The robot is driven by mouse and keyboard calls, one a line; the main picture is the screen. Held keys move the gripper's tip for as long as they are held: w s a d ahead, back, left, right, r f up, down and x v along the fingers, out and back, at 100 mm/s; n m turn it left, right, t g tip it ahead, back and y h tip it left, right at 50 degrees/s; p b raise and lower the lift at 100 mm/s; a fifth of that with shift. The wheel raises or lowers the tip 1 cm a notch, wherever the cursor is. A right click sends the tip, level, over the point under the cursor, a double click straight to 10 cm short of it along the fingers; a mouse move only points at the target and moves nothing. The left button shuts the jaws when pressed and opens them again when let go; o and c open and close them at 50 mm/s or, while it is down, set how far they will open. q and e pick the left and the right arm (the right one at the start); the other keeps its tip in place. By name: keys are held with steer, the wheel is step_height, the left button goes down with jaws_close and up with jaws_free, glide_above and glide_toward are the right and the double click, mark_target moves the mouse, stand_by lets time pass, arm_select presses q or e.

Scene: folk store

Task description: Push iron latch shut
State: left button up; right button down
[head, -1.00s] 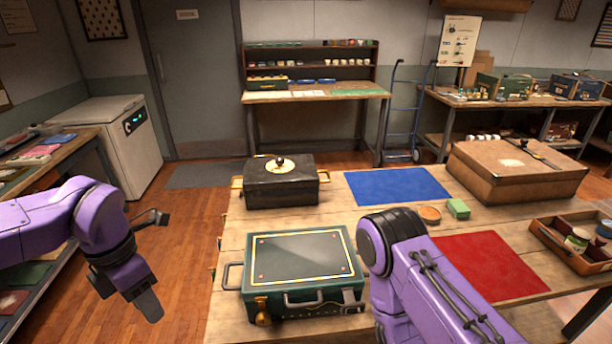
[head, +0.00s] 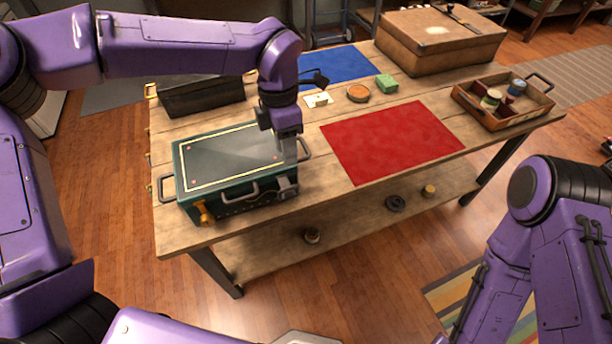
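A dark green case (head: 228,160) with a yellow line border on its closed lid stands on the wooden table. On its front are a brass latch (head: 204,213) at the left, a grey handle (head: 240,190) in the middle and a dark iron latch (head: 287,188) at the right. I cannot tell how far the iron latch is closed. My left gripper (head: 289,158) points down over the right end of the case, just above and behind the iron latch. Its fingers are seen edge-on, and contact is unclear. My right arm shows at the right; its gripper is out of view.
Behind the case is a black box (head: 200,97), partly hidden by my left arm. A red mat (head: 390,140), blue mat (head: 340,68), green block (head: 386,84) and wooden tray (head: 540,105) lie to the right. A brown box (head: 440,45) stands at the back.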

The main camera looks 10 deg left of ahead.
mark_target(290, 187)
arm_select(q)
steer(key=f, duration=0.2)
steer(key=f+p, duration=0.1)
steer(key=f, duration=0.2)
steer(key=s+f, duration=0.1)
steer(key=f, duration=0.2)
steer(key=shift+s+d+f+p, duration=0.1)
steer(key=shift+d+p, duration=0.15)
steer(key=shift+p, duration=0.15)
steer(key=shift+s+d+f, duration=0.1)
steer(key=shift+d+f, duration=0.05)
steer(key=shift+f, duration=0.4)
jaws_close()
